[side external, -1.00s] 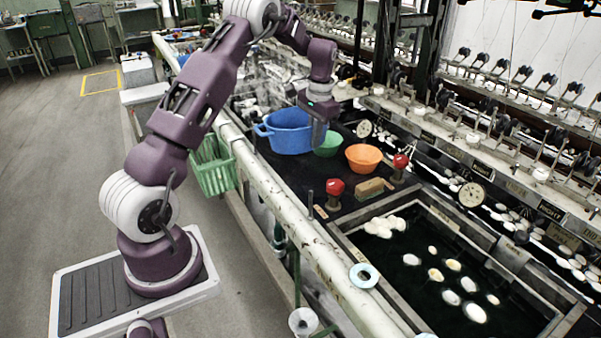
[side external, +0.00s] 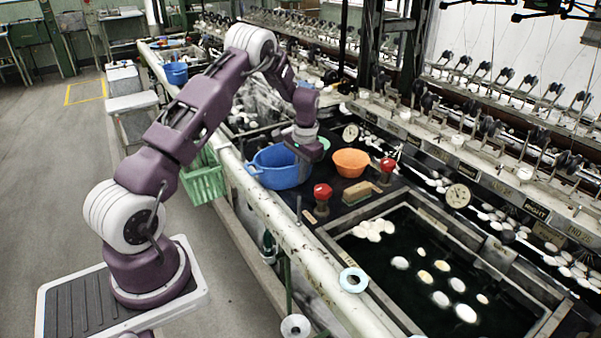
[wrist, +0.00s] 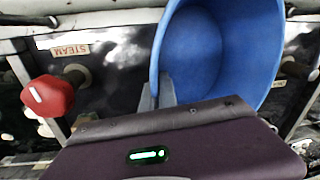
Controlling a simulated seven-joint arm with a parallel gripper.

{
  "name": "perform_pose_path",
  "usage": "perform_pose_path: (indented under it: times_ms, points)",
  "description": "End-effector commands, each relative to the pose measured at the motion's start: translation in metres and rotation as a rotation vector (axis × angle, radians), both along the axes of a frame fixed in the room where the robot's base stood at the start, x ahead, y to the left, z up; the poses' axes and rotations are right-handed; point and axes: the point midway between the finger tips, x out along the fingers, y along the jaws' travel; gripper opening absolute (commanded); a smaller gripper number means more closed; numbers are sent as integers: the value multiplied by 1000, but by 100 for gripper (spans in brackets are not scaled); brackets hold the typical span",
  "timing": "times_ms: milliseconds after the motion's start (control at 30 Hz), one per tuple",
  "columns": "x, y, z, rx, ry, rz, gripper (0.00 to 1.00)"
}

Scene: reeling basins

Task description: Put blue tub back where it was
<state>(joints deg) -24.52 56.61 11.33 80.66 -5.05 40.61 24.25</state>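The blue tub (side external: 272,170) is at the left end of the dark worktop, near the long pale pipe, with a handle at its left side. My gripper (side external: 303,165) is at the tub's right rim. In the wrist view the blue tub (wrist: 235,50) fills the upper middle, and my gripper's grey fingers (wrist: 158,95) are closed on its wall, at the rim. I cannot tell whether the tub's base touches the worktop. The green bowl (side external: 323,144) is partly hidden behind my gripper.
The orange bowl (side external: 351,162) sits right of my gripper. A red knob (side external: 322,191), another red knob (side external: 387,164) and a brush (side external: 357,193) are nearer the water basin (side external: 330,240). A green basket (side external: 204,182) hangs outside the pipe.

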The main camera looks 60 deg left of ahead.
Motion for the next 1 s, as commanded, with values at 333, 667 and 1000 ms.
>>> perform_pose_path:
  times_ms: [333, 667, 1000]
  points:
    - [0, 0, 0, 0, 1, 0, 24]
    - [2, -5, 55, 4, -5, -2, 24]
    - [2, -13, 123, 1, -2, 1, 24]
